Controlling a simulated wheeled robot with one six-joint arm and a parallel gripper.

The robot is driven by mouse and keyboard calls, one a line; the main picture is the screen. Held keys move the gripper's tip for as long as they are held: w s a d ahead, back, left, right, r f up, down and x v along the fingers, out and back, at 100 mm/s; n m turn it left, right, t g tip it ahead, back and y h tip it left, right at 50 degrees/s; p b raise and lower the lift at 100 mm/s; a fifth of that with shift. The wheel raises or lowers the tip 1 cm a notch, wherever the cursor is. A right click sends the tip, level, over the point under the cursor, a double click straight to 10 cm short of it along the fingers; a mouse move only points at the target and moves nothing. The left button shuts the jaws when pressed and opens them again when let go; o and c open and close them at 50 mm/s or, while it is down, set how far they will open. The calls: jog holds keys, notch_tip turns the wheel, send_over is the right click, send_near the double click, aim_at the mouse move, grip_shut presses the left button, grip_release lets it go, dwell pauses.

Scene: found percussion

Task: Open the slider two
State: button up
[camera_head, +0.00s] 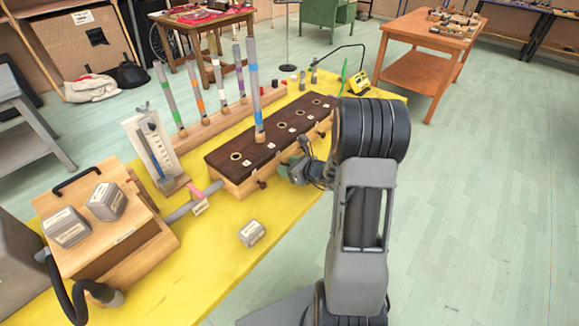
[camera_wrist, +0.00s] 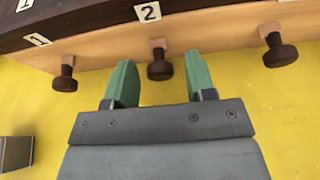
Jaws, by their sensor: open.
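The wooden box with a dark top (camera_head: 262,140) stands on the yellow table and has a row of round dark knobs along its front side. In the wrist view, the slider two knob (camera_wrist: 160,70) sits under the label "2" (camera_wrist: 148,12). My gripper (camera_wrist: 160,88) is open, with its green fingers on either side of that knob and a little short of it. The knob appears between the fingertips, and I see no contact. In the head view, my gripper (camera_head: 303,168) is at the box's front side, partly hidden by my arm.
Neighbouring knobs lie left (camera_wrist: 65,78) and right (camera_wrist: 279,50) of my fingers. One tube with a blue band (camera_head: 256,95) stands upright on the box; several others stand in a rack behind. A small grey block (camera_head: 251,233) lies on the yellow table (camera_head: 215,268).

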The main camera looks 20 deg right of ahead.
grip_shut()
dwell(0.5)
